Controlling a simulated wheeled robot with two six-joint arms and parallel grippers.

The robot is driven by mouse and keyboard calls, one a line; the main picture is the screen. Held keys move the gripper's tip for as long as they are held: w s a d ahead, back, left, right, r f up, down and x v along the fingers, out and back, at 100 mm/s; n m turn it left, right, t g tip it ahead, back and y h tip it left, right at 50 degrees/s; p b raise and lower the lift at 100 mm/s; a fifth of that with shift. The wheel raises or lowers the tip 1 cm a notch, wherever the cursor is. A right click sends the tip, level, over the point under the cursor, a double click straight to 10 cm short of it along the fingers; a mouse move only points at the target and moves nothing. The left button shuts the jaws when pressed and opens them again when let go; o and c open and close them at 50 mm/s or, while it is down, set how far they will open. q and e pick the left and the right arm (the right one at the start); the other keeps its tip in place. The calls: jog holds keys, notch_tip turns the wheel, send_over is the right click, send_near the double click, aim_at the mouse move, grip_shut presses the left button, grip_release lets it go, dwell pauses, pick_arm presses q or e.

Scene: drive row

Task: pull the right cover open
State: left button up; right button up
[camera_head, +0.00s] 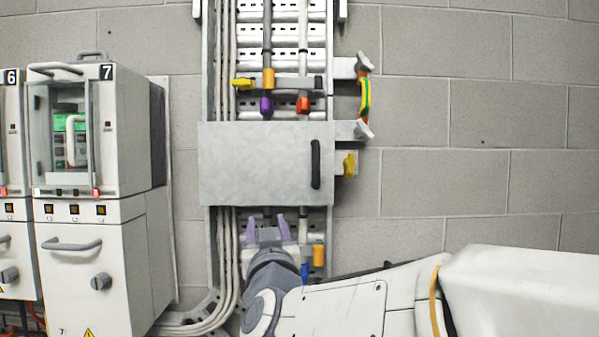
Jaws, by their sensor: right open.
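A galvanised metal cover (255,165) lies flat and closed across the vertical cable tray. It has an upright black handle (316,164) near its right edge. My right gripper (267,222) is open and empty, with its purple-grey fingers pointing up just below the cover's lower edge. It is to the left of the handle and lower, apart from it. I cannot tell its exact depth from the cover. What lies behind the cover is hidden. My left gripper is not in view.
The cable tray (217,60) carries conduits and coloured cable parts above and below the cover. A yellow part (349,165) sits just right of the handle, below brackets holding a looped cable (364,97). White cabinet 7 (95,200) stands left. The block wall at right is bare.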

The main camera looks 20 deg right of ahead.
aim_at(315, 164)
jog(key=s+d+r+m+h+p, duration=0.2)
jog(key=d+r+m+h, duration=0.2)
jog(key=d+r+h, duration=0.35)
jog(key=p+x, duration=0.3)
jog(key=x, duration=0.5)
jog(key=shift+w+d+p, duration=0.15)
jog(key=shift+w+p, duration=0.2)
jog(key=shift+p, duration=0.05)
jog(key=shift+w+d+r, duration=0.15)
jog(key=shift+w+d, duration=0.15)
jog(key=shift+w, duration=0.35)
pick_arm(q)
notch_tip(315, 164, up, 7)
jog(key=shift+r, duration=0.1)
pick_arm(e)
grip_shut()
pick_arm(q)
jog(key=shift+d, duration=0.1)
